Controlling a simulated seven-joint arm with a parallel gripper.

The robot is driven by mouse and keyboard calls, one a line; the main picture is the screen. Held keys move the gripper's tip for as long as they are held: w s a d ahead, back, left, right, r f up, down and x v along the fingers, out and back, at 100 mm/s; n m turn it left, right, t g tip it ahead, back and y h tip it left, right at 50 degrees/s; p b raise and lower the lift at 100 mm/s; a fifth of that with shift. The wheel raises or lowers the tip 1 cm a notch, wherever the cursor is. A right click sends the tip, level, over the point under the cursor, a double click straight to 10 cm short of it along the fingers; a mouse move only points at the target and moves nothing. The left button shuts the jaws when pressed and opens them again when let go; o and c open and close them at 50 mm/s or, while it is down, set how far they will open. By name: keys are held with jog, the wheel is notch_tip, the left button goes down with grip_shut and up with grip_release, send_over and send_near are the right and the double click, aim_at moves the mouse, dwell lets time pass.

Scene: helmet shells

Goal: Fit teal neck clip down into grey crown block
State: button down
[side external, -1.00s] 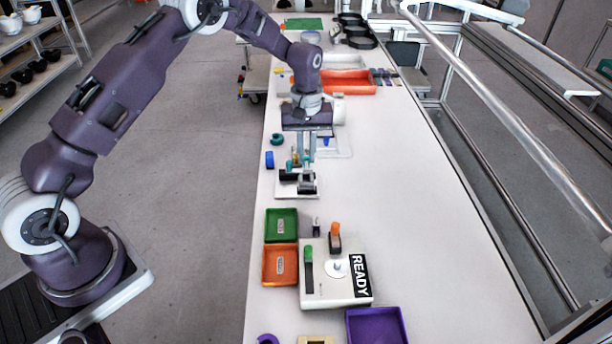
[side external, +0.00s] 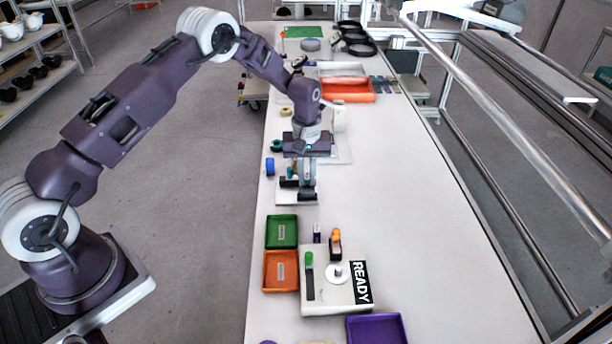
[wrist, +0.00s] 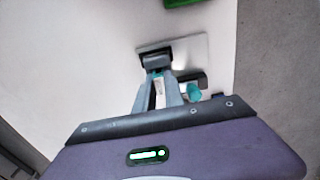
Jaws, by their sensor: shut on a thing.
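The grey crown block (side external: 307,195) is on the plate, directly below the fingertips; in the wrist view the dark grey block (wrist: 155,56) is right at the tips. The clip's lower end is hidden, so I cannot tell whether it is inside the block or just above it.
A black block (side external: 289,183) with a teal piece (wrist: 193,92) stands on the plate beside my fingers. A blue roll (side external: 270,167) lies to the left. Green (side external: 282,231) and orange (side external: 281,270) trays and a READY box (side external: 336,290) stand nearer. The table's right side is clear.

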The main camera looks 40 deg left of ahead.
jog(key=c, duration=1.4)
grip_release()
jog(key=shift+s+f, duration=0.3)
jog(key=shift+f, duration=0.5)
jog(key=shift+c, duration=0.2)
notch_tip(320, 180, up, 13)
jog(key=shift+w+r, duration=0.2)
jog(key=shift+w, duration=0.05)
notch_tip(320, 180, up, 12)
jog(key=m+t, duration=0.1)
jog(key=m, duration=0.1)
send_over(307, 176)
jog(key=s+d, duration=0.2)
jog(key=s, duration=0.4)
jog(key=s+d+r+m+t, duration=0.1)
jog(key=s+r+m+t, duration=0.15)
jog(key=s+r, duration=0.75)
jog(key=s+f+m+t, duration=0.1)
jog(key=s+f+m, duration=0.1)
jog(key=s, duration=0.7)
jog(key=s+d+f+m+t, duration=0.1)
jog(key=s+f+m, duration=0.1)
jog(key=s, duration=0.8)
jog(key=shift+d, duration=0.3)
jog(key=shift+s+m, duration=0.1)
jog(key=shift+m, duration=0.15)
